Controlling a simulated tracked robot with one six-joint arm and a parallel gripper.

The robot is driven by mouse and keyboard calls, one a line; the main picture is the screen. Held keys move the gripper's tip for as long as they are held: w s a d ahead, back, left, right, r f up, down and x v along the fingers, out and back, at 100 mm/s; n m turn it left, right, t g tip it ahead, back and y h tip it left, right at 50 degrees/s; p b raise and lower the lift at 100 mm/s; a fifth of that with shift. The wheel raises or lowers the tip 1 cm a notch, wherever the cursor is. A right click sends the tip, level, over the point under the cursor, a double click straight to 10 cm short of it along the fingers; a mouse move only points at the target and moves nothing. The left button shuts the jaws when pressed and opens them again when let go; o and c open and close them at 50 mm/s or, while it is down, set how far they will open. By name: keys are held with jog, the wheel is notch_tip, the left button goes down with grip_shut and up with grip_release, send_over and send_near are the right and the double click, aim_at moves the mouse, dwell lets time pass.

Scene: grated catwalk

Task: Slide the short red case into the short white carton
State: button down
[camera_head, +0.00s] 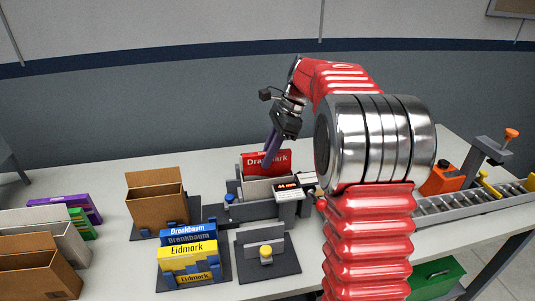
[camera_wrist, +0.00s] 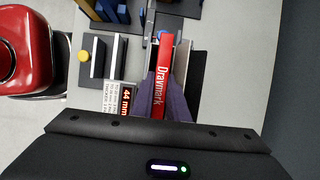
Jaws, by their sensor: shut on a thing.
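The red case (camera_head: 282,158), lettered Dravmark, stands upright at the grey fixture near the middle of the table. My gripper (camera_head: 269,160) is shut on it, with purple fingers either side. In the wrist view, the red case (camera_wrist: 164,65) lies between the fingers of my gripper (camera_wrist: 165,98). A pale whitish carton (camera_head: 262,190) sits in the fixture, directly below and in front of the case. The case's lower edge is hidden behind the carton's front wall, so I cannot tell how deep it sits.
The fixture has a display (camera_head: 287,185) reading 44 mm. Brown carton (camera_head: 155,205), blue and yellow cases (camera_head: 187,255) and a small stand with a yellow knob (camera_head: 266,252) are to the left and front. A roller conveyor (camera_head: 460,205) lies right, behind my arm.

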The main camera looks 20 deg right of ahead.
jog(key=shift+f, duration=0.25)
jog(key=shift+f, duration=0.35)
jog(key=shift+f, duration=0.35)
jog(key=shift+f, duration=0.65)
jog(key=c, duration=1.6)
grip_release()
jog(key=shift+c, duration=0.2)
